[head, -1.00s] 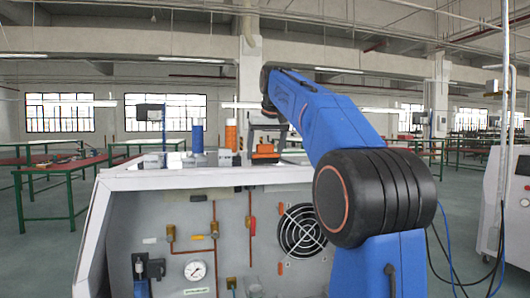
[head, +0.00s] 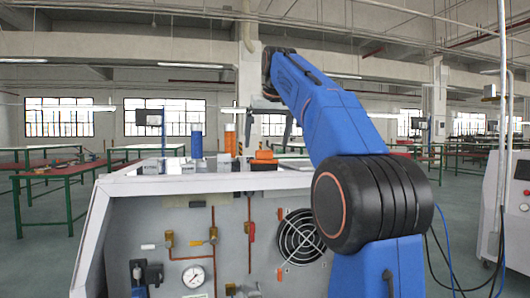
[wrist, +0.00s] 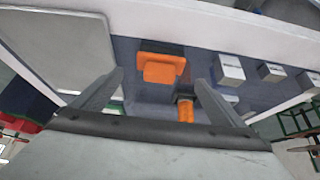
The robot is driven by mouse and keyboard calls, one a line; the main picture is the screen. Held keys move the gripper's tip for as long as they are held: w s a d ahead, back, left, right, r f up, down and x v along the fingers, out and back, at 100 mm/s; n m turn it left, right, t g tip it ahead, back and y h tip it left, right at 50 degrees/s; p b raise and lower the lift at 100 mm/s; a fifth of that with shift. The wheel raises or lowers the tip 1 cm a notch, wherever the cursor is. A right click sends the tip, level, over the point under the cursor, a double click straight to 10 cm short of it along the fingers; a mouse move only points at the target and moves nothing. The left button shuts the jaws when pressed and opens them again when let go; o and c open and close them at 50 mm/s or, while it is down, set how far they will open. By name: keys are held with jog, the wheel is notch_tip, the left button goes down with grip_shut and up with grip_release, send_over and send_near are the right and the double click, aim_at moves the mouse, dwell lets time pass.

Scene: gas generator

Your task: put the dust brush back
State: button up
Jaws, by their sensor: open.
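An orange block with a dark strip, which looks like the dust brush (head: 264,157), rests on top of the grey cabinet (head: 215,182). In the wrist view the brush (wrist: 160,70) lies beyond my fingertips, roughly centred between them, with its dark part on the far side. My gripper (head: 267,143) is above the brush in the head view. In the wrist view my gripper (wrist: 160,76) has its two fingers spread wide with nothing between them. The fingers look clear of the brush.
An orange cylinder (head: 230,140) and a blue cylinder (head: 197,142) stand left of the brush. Small white boxes (head: 150,167) sit further left; several show in the wrist view (wrist: 229,69). The cabinet front carries pipes and a gauge (head: 194,276).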

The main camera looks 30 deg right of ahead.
jog(key=v, duration=0.4)
jog(key=shift+s+r, duration=0.2)
jog(key=shift+r, duration=0.15)
jog(key=s+a+f+n, duration=0.1)
jog(key=s+a+f, duration=0.35)
jog(key=f, duration=0.25)
jog(key=s+a+f+y, duration=0.1)
jog(key=s+a+f, duration=0.2)
jog(key=s+f, duration=0.4)
jog(key=s+a+f+n, duration=0.1)
jog(key=s+a+f, duration=0.3)
jog(key=f, duration=0.4)
jog(key=s+a+f, duration=0.1)
jog(key=s+f, duration=0.5)
jog(key=f, duration=0.4)
jog(key=s+a+f, duration=0.2)
jog(key=s+f, duration=0.4)
jog(key=f, duration=0.4)
jog(key=s+a+f+n+g, duration=0.1)
jog(key=s+a+f, duration=0.1)
jog(key=s+f, duration=0.4)
notch_tip(320, 180, down, 5)
jog(key=shift+s+a+r+y, duration=0.15)
jog(key=shift+a+r+y, duration=0.05)
jog(key=shift+y, duration=0.2)
